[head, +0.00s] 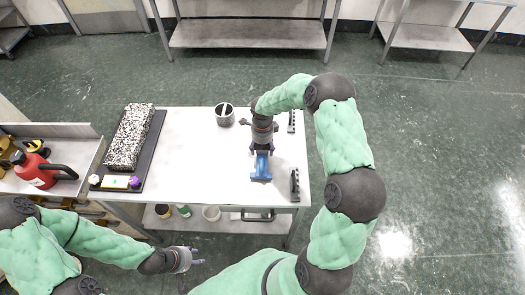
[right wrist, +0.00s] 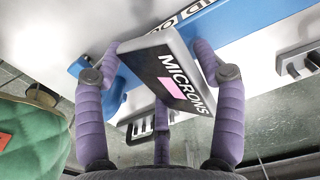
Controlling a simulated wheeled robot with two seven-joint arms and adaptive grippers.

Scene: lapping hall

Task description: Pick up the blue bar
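The blue bar (head: 261,174) lies near the right end of the white table, under my right gripper (head: 262,152). In the right wrist view the blue bar (right wrist: 262,12) runs across the top, with white lettering partly hidden. A grey-edged black block marked MICRONS (right wrist: 170,72) stands out toward the camera between the purple fingers of my right gripper (right wrist: 157,50). I cannot tell whether it is part of the bar, or whether the fingers press on it. My left gripper (head: 198,260) is empty with fingers spread, in front of the table.
On the white table (head: 190,165) are a speckled block (head: 130,138) on a dark mat, a grey cup (head: 224,114) and small dark pieces (head: 294,184) at the right edge. The table's middle is clear.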

